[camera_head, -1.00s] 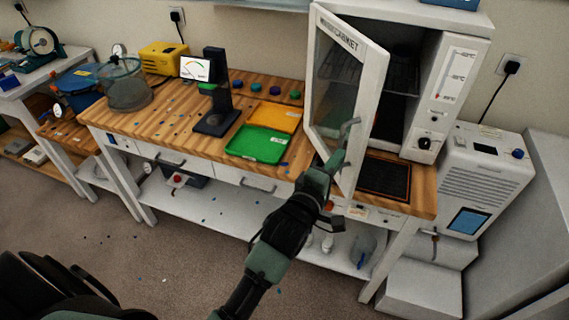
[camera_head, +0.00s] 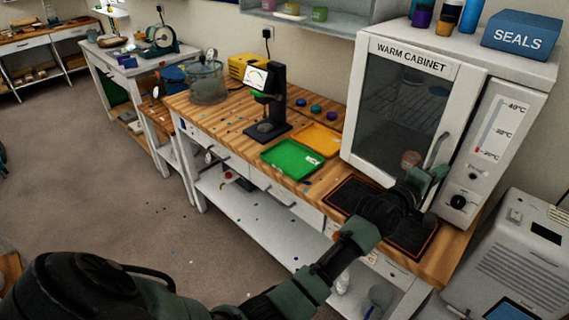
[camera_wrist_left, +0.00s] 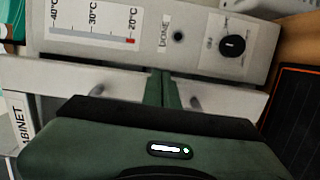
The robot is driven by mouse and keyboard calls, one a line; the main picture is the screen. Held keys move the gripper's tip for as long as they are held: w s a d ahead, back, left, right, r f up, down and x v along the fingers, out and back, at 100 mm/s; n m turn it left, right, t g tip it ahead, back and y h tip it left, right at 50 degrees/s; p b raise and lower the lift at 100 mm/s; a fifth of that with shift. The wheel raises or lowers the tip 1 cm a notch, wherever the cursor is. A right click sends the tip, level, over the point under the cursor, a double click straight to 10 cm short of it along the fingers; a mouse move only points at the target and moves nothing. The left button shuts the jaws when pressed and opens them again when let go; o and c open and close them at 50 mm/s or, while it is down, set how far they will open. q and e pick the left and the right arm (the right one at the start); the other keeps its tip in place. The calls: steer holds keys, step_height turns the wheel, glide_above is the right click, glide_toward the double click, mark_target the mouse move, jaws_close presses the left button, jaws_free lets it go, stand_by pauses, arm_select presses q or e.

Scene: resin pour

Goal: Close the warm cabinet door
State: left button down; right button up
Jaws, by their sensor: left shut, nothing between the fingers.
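The warm cabinet (camera_head: 512,75) stands at the right end of the bench. Its white-framed glass door (camera_head: 400,115) lies across the front, flush or nearly so; I cannot tell whether it is latched. The upright bar handle (camera_head: 437,150) is on the door's right side. My left gripper (camera_head: 430,178) is at the lower part of the handle, shut with nothing between its fingers. In the left wrist view the shut fingers (camera_wrist_left: 162,90) point at the door's edge strip (camera_wrist_left: 230,98), with handle parts showing on both sides. Contact is unclear. My right gripper is not in view.
A black mat with an orange border (camera_head: 345,193) lies below the door. Green (camera_head: 292,158) and orange (camera_head: 318,138) trays lie to its left. A blue SEALS box (camera_head: 522,36) and bottles stand on the cabinet. A white machine (camera_head: 510,255) stands at the right.

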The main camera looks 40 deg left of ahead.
arm_select(q)
steer(key=shift+x, duration=1.2)
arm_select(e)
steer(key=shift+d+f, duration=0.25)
arm_select(q)
steer(key=shift+d+r, duration=0.1)
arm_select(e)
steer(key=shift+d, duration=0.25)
arm_select(q)
steer(key=shift+s, duration=0.2)
